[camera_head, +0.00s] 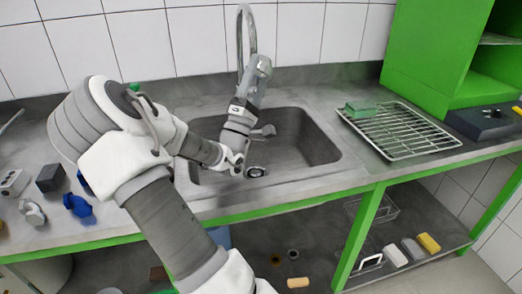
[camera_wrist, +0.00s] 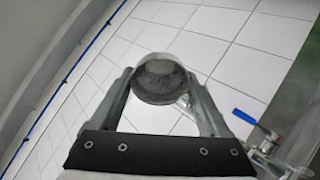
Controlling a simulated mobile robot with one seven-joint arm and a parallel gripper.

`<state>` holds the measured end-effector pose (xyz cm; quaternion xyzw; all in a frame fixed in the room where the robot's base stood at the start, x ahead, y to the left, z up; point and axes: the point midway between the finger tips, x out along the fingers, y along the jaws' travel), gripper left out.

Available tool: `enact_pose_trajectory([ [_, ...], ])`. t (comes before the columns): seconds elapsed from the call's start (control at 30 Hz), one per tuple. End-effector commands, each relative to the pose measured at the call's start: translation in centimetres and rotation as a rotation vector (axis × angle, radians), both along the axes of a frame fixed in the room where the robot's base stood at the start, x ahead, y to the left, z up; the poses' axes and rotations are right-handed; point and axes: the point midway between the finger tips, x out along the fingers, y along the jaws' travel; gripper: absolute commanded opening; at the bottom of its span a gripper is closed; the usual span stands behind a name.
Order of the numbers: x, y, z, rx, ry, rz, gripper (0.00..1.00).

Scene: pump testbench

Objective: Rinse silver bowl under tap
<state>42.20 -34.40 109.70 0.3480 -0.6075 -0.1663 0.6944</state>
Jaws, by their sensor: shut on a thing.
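My gripper (camera_wrist: 159,76) is shut on the silver bowl (camera_wrist: 158,84), which sits between the two fingertips in the wrist view. The bowl's round opening faces the wrist camera and looks grey inside. In the head view my gripper (camera_head: 256,78) points up above the sink (camera_head: 312,150). A grey round shape at its tip seems to be the bowl, small and hard to make out. The tap's curved spout (camera_head: 241,22) rises just behind my gripper. Its outlet is hidden, and I cannot see water. A tap with a blue lever (camera_wrist: 244,117) is at right in the wrist view.
A wire drying rack (camera_head: 405,130) with a green sponge (camera_head: 360,108) lies right of the sink. A green cabinet (camera_head: 430,60) stands at the back right. Several small items, including a dark block (camera_head: 50,178), lie on the left counter. The white tiled wall (camera_head: 195,38) is close behind.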

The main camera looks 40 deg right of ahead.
Motion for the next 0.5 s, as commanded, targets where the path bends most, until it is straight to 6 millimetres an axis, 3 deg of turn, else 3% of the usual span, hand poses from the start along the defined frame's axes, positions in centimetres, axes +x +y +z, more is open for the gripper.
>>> enact_pose_trajectory([
  [0.37,0.0,-0.1,0.0,0.028,0.002,0.001,0.2],
  [0.43,0.0,-0.3,-1.5,0.154,0.016,0.002,0.2],
  [0.5,0.0,-0.7,-4.7,0.315,0.034,0.003,0.2],
])
